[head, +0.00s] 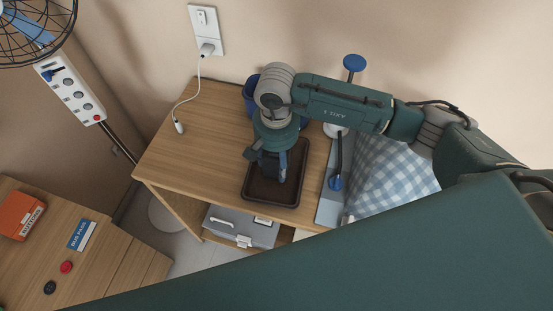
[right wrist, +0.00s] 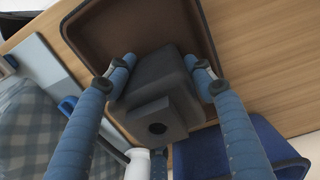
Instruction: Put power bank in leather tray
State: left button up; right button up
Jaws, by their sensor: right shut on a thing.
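The leather tray (head: 246,192), dark brown with a raised rim, lies on the wooden bedside table; it also shows in the right wrist view (right wrist: 88,22). My right gripper (head: 270,166) points down over the tray, its blue fingers (right wrist: 161,78) shut on a dark grey block, the power bank (right wrist: 158,82). The block is between the fingertips and within the tray's outline. I cannot tell whether it touches the tray floor. In the head view the fingers largely hide it. My left gripper is not in view.
A blue bin (head: 250,92) stands behind my right wrist. A lamp with a blue head (head: 354,62) and a checked pillow (head: 385,178) are on the right. A white charging cable (head: 179,126) lies on the clear left tabletop. A grey box (head: 240,228) sits on the shelf below.

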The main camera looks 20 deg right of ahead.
jog(key=shift+f, duration=0.1)
jog(key=o, duration=1.5)
jog(key=shift+o, duration=0.2)
